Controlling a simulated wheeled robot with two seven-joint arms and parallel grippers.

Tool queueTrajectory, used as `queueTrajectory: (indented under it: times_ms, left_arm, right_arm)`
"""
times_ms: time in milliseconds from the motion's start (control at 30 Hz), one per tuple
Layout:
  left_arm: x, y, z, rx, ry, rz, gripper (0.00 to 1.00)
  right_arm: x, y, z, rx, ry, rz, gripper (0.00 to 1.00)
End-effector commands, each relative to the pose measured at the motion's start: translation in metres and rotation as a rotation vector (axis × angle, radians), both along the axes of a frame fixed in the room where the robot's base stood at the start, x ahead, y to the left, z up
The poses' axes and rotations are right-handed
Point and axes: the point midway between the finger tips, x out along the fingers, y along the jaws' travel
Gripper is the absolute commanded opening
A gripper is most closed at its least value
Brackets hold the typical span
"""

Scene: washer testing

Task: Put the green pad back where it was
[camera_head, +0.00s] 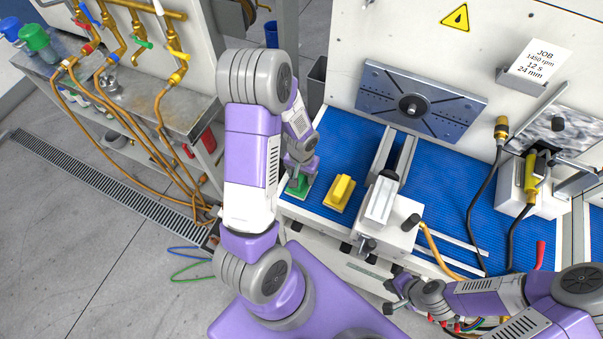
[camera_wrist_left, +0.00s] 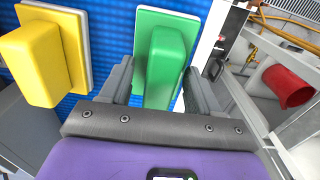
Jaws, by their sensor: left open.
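The green pad (camera_head: 298,186) sits on the blue mat at the left front of the bench, partly hidden by my left gripper (camera_head: 303,166). In the left wrist view the green pad (camera_wrist_left: 167,50) has a raised block on a flat plate. My left gripper (camera_wrist_left: 157,80) is open with one finger on each side of this block; I cannot tell whether either finger touches it. The yellow pad (camera_head: 339,193) lies just right of the green one and also shows in the left wrist view (camera_wrist_left: 35,62). My right gripper (camera_head: 392,298) is at the bench front, too small to read.
The blue mat (camera_head: 440,190) covers the bench. A white block with a lever (camera_head: 384,205) stands right of the yellow pad, and a grey plate (camera_head: 418,104) is on the back wall. A side table with hoses (camera_head: 190,112) stands left; a red cup (camera_wrist_left: 288,86) shows in the wrist view.

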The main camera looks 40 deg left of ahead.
Motion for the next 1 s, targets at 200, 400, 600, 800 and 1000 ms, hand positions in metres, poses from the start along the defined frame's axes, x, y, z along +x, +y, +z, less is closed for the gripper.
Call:
queueTrajectory:
  times_ms: [200, 400, 600, 800, 1000]
  left_arm:
    - [0.000, 0.000, 0.003, 0.000, 0.000, 0.000, 0.62]
    - [0.001, 0.000, 0.030, 0.001, -0.006, 0.002, 0.62]
    - [0.001, 0.000, 0.075, 0.001, -0.006, 0.001, 0.62]
    - [0.001, 0.000, 0.109, 0.000, -0.005, 0.000, 0.62]
    - [0.000, 0.000, 0.123, 0.000, -0.001, -0.001, 0.62]
  right_arm:
    - [0.000, 0.000, 0.003, 0.000, 0.000, 0.000, 0.00]
    - [0.000, 0.000, 0.008, 0.000, 0.000, 0.000, 0.00]
    - [0.000, 0.000, 0.015, 0.000, 0.000, 0.000, 0.00]
    - [0.000, 0.000, 0.020, 0.000, 0.000, 0.000, 0.00]
    - [0.000, 0.000, 0.021, 0.000, 0.000, 0.000, 0.00]
